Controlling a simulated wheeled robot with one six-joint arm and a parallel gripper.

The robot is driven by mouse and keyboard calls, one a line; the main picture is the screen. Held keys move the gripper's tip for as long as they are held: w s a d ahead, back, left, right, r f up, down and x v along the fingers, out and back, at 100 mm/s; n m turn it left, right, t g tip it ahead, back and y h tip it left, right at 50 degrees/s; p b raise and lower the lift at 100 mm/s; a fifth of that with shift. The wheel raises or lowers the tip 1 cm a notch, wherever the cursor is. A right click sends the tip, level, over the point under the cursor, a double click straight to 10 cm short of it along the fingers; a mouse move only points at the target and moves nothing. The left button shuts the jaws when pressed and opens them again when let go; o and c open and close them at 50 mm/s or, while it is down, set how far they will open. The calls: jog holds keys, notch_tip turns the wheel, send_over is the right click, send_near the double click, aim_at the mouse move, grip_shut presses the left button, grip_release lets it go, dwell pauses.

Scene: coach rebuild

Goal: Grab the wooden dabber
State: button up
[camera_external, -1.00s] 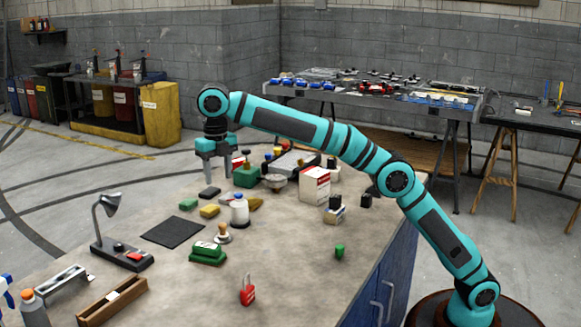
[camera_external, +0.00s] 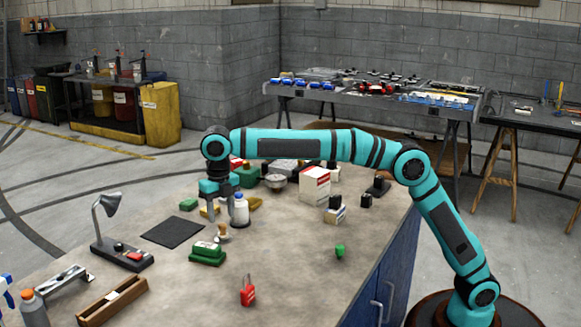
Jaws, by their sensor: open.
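The wooden dabber (camera_external: 222,232) appears to be the small piece with a tan wooden knob and a pale base, standing upright on the workbench (camera_external: 285,245). My gripper (camera_external: 220,221) points down with its fingers apart, in line with the dabber's top in this view. I cannot tell whether the fingertips are just above the knob or beyond it. No contact shows, and the jaws hold nothing. The dabber's knob and base are mostly visible.
A white bottle with a blue cap (camera_external: 239,211) stands close behind the right finger. A green block (camera_external: 207,254) lies just in front of the dabber. A black mat (camera_external: 173,232) lies to the left. Bare bench lies to the right.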

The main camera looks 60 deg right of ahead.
aim_at(222, 224)
jog(key=shift+f, duration=2.4)
jog(key=c, duration=1.1)
